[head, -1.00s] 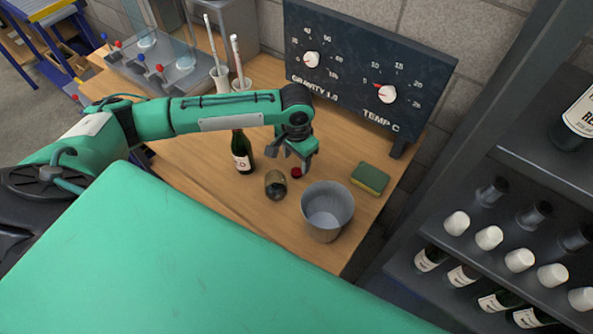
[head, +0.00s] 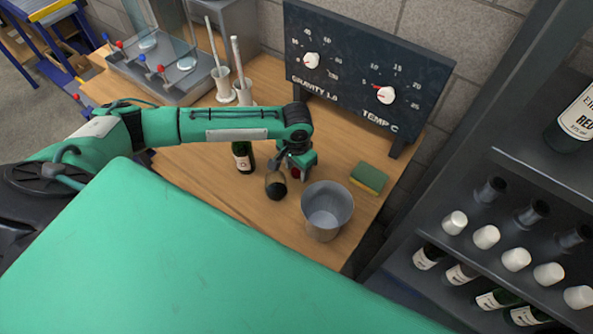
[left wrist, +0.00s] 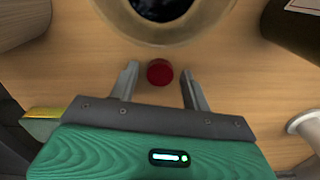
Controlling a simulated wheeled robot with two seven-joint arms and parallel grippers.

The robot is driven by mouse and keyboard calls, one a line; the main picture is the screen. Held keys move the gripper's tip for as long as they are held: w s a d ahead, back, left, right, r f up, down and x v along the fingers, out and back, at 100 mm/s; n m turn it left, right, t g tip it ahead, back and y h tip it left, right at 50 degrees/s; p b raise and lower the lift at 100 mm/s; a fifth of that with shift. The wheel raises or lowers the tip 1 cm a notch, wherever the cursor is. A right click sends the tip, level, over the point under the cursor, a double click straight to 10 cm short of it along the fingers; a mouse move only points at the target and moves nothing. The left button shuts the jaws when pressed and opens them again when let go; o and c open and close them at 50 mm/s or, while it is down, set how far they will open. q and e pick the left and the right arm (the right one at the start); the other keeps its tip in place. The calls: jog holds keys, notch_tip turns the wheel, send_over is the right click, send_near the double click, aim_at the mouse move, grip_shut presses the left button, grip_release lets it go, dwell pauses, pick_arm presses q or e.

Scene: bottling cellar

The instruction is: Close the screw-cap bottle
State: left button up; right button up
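The red screw cap (head: 296,173) lies on the wooden bench. It also shows in the left wrist view (left wrist: 159,72), between the two fingers with a gap on each side. My left gripper (head: 292,168) is open and low over the bench around the cap; its fingertips also show in the left wrist view (left wrist: 159,82). The dark green bottle (head: 243,158) stands upright left of the gripper, with its neck hidden behind my left arm. Its dark body and pale label show at the top right of the left wrist view (left wrist: 292,28). My right gripper is out of view.
A glass with dark contents (head: 276,189) stands close in front of the left gripper. A grey metal bucket (head: 327,213) and a green-yellow sponge (head: 369,178) are to its right. A dial board (head: 365,70) stands behind. A bottle rack is at right.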

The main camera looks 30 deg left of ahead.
aim_at(297, 171)
pick_arm(q)
jog(key=c, duration=0.8)
jog(key=shift+r, duration=0.1)
notch_tip(297, 171, up, 20)
jog(key=shift+f+b, duration=0.1)
jog(key=shift+b, duration=0.8)
